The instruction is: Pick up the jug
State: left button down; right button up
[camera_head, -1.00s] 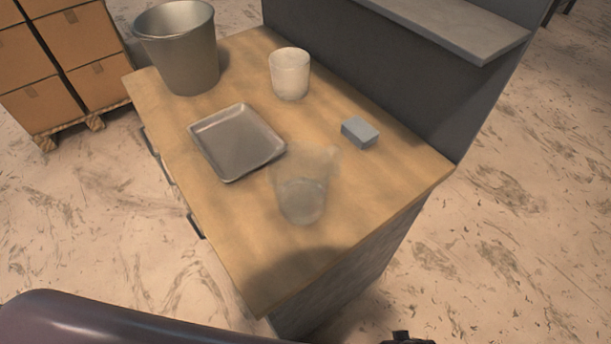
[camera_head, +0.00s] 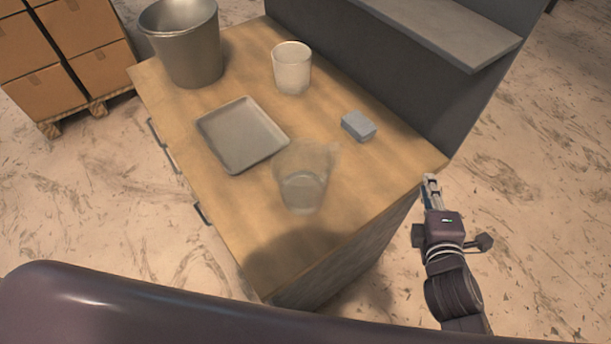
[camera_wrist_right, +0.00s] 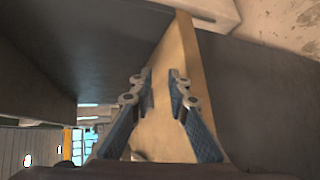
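The jug (camera_head: 302,180) is clear and see-through. It stands upright on the wooden top of the cabinet, near its front. My right gripper (camera_head: 430,182) is beside the table's right corner in the head view, to the right of the jug and apart from it. In the right wrist view its two fingers (camera_wrist_right: 161,82) are spread with a gap between them. Nothing is held, and the wooden edge shows beyond them. The jug cannot be made out in the right wrist view. My left gripper is not in view.
A square metal tray (camera_head: 242,134), a grey block (camera_head: 358,126), a whitish cup (camera_head: 291,68) and a metal bucket (camera_head: 186,45) stand on the wooden top (camera_head: 262,238). A dark panel with a shelf (camera_head: 440,32) rises along the back. Boxes (camera_head: 68,55) sit on a pallet at left.

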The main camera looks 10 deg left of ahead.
jog(key=w+a+r+n+t+y, duration=0.2)
jog(key=a+r+n+y, duration=0.3)
jog(key=n, duration=0.5)
jog(key=n+g+y, duration=0.2)
jog(key=n+y, duration=0.5)
jog(key=n, duration=0.7)
send_near(341, 155)
jog(key=x, duration=0.4)
jog(key=p+x, duration=0.3)
jog(key=x, duration=0.3)
jog(key=shift+w, duration=0.1)
jog(key=shift+w+a+f, duration=0.1)
jog(key=shift+w+a, duration=0.25)
jog(key=shift+a, duration=0.05)
grip_shut()
